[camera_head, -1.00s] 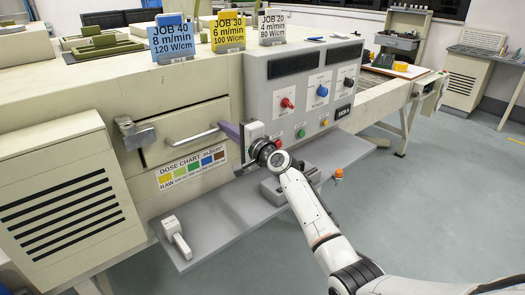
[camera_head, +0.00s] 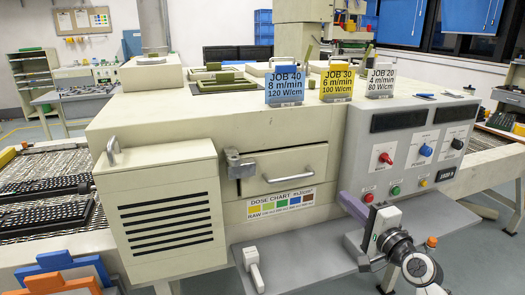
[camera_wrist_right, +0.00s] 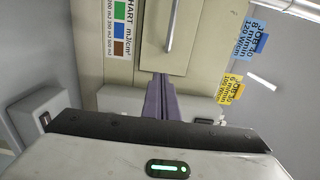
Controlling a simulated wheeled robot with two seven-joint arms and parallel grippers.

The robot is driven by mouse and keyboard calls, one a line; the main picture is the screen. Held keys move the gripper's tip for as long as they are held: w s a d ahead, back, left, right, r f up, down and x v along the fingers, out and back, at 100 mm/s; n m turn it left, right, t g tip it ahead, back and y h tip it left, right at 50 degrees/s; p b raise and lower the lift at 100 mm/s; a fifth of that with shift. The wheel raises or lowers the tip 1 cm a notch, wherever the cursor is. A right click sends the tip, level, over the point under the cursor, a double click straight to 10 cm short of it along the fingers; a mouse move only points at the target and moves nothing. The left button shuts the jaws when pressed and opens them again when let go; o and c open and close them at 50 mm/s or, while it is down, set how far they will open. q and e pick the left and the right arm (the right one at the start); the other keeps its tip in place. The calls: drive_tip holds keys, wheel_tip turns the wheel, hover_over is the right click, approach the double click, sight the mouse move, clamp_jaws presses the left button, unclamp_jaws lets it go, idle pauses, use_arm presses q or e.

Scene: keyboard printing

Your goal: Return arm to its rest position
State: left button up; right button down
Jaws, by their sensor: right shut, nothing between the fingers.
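My right gripper (camera_head: 341,196) shows in the head view, in front of the beige machine (camera_head: 150,120) and right of its dose chart (camera_head: 281,204). Its purple fingers are together, empty, and point left towards the machine's front. They also show closed in the right wrist view (camera_wrist_right: 160,80), over the beige front near the handle bar (camera_wrist_right: 171,27). The fingers seem clear of the handle (camera_head: 291,180), though the exact gap cannot be told. The right arm comes in from the lower right. My left gripper is not in view.
A control panel (camera_head: 410,150) with knobs and buttons is just above the right gripper. A grey shelf (camera_head: 300,262) runs below it, with a white-handled tool (camera_head: 253,268). Three job cards (camera_head: 337,83) stand on top. Keyboards (camera_head: 50,217) lie on a conveyor at left.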

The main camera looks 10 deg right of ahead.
drive_tip(key=s+a+f+n+g, duration=0.2)
drive_tip(key=s+a+f+n, duration=0.2)
drive_tip(key=s+f, duration=0.4)
drive_tip(key=s+a+f+n+g, duration=0.3)
drive_tip(key=s+a+f+n, duration=0.15)
drive_tip(key=s+f, duration=0.4)
drive_tip(key=s+a+f+n+g, duration=0.25)
drive_tip(key=s+f+n, duration=0.2)
drive_tip(key=f, duration=0.65)
drive_tip(key=s+a+f+n+g, duration=0.1)
drive_tip(key=s+a+f+n, duration=0.1)
drive_tip(key=s, duration=0.4)
drive_tip(key=s+a+f+n, duration=0.3)
drive_tip(key=s, duration=0.4)
drive_tip(key=shift+s+a+f+g, duration=0.15)
drive_tip(key=shift+s+a+g, duration=0.05)
drive_tip(key=shift+a+g, duration=0.15)
drive_tip(key=shift+d, duration=0.15)
